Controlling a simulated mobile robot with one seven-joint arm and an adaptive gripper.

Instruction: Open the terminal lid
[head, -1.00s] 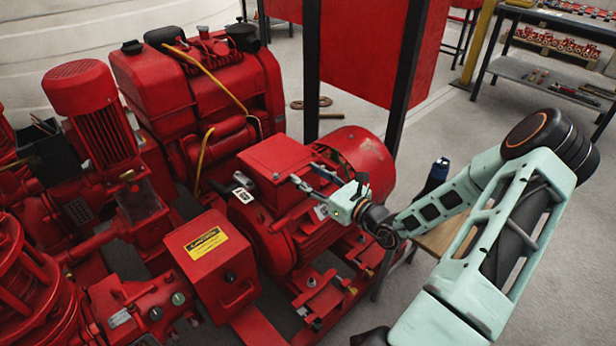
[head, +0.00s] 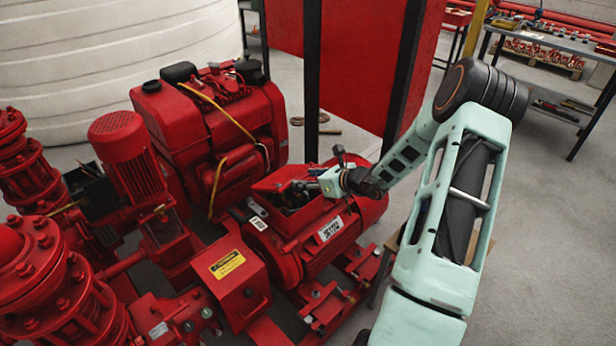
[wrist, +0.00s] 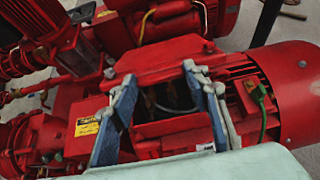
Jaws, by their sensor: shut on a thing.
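The terminal box (head: 293,217) is a red housing on top of the red motor, at the middle of the head view. Its red terminal lid (head: 283,177) is tilted up, and the dark inside of the box shows below it. In the wrist view the raised lid (wrist: 158,62) stands at the far side of the open box. My gripper (head: 318,172) is at the box, at the lid's right end in the head view. In the wrist view its fingertips (wrist: 163,71) are spread across the lid's near edge. It is shut on the lid; the exact contact is partly hidden.
A red control box with a yellow label (head: 228,265) stands in front of the motor. A red engine (head: 213,125) with yellow hoses is behind, and a black post (head: 312,80) rises beyond the box. Open floor (head: 540,215) lies to the right.

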